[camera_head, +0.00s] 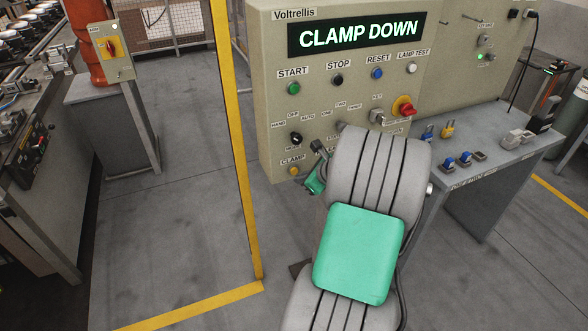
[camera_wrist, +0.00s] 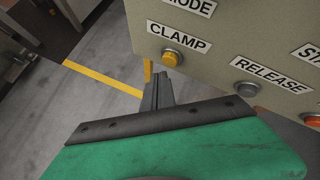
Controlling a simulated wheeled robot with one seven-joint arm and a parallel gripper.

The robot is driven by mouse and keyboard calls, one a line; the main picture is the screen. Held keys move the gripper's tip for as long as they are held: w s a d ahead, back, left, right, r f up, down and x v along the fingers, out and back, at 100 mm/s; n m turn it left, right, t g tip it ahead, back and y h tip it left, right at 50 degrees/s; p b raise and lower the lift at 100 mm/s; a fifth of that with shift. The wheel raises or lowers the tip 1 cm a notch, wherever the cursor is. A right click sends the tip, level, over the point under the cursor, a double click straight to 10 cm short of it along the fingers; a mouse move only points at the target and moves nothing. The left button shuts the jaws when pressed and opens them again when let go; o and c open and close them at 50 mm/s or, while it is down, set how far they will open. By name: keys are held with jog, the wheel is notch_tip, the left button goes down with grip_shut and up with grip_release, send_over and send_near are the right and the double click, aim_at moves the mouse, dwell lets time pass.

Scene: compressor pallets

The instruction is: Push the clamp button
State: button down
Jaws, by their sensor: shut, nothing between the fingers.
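The clamp button (camera_head: 294,171) is a round yellow button under a CLAMP label at the lower left of the beige control panel (camera_head: 268,100). In the wrist view the clamp button (camera_wrist: 171,58) shows clearly on the panel face. My gripper (camera_head: 318,147) is in front of the panel, to the right of the button in the head view, partly hidden by my arm. In the wrist view my gripper (camera_wrist: 160,77) has its fingers together and empty, with the tips just below the button. A small gap appears between them, but the depth is hard to judge.
The panel display (camera_head: 360,36) reads CLAMP DOWN. A grey release button (camera_wrist: 246,89) is right of the clamp button, with an orange button (camera_wrist: 312,120) beyond. A yellow post (camera_head: 238,140) stands left of the panel. A grey table (camera_head: 500,160) holds padlocks at right.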

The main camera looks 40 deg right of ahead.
jog(key=s+a+p, duration=0.1)
jog(key=s+p, duration=0.2)
jog(key=s, duration=0.2)
jog(key=shift+s+a, duration=0.4)
dwell(0.8)
